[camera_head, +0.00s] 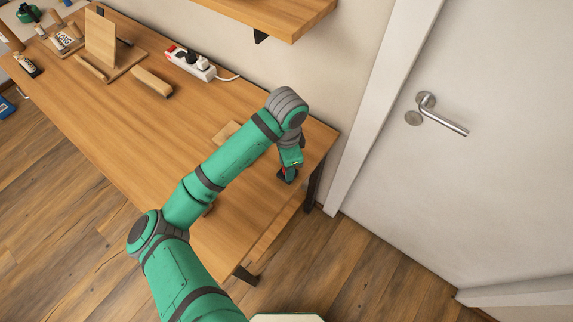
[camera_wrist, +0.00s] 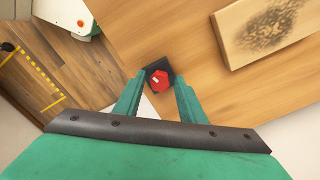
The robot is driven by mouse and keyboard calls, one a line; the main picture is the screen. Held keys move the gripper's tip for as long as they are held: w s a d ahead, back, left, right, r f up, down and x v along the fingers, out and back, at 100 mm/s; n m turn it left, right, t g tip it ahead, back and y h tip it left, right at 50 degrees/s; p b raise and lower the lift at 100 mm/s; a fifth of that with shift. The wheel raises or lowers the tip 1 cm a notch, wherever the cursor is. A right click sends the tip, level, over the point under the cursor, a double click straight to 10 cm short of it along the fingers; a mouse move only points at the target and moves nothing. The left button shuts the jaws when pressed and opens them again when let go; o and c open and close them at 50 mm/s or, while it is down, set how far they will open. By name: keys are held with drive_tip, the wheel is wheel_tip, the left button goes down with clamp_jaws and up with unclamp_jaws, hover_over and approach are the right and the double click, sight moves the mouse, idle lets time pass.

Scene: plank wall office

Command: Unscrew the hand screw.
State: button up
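The hand screw (camera_wrist: 159,80) shows in the wrist view as a red knob with a small pale mark, against a black part at the edge of the wooden table. My gripper (camera_wrist: 160,88) has its two green fingers apart, one on each side of the knob, with gaps visible between fingers and knob. In the head view, my gripper (camera_head: 287,172) points down at the table's right end, and a bit of red shows beside it. My gripper and arm hide most of the hand screw there.
A wooden block with a dark scorched patch (camera_wrist: 268,28) lies on the table (camera_head: 150,125) near the screw. A power strip (camera_head: 190,64), wooden pieces (camera_head: 152,81) and small tools stand farther left. A shelf (camera_head: 285,12) hangs above. A door (camera_head: 490,110) is at the right.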

drive_tip(key=m, duration=0.5)
drive_tip(key=shift+w+m, duration=0.1)
drive_tip(key=shift+m, duration=0.2)
drive_tip(key=m, duration=0.5)
clamp_jaws()
drive_tip(key=shift+n, duration=2.5)
drive_tip(key=n, duration=0.5)
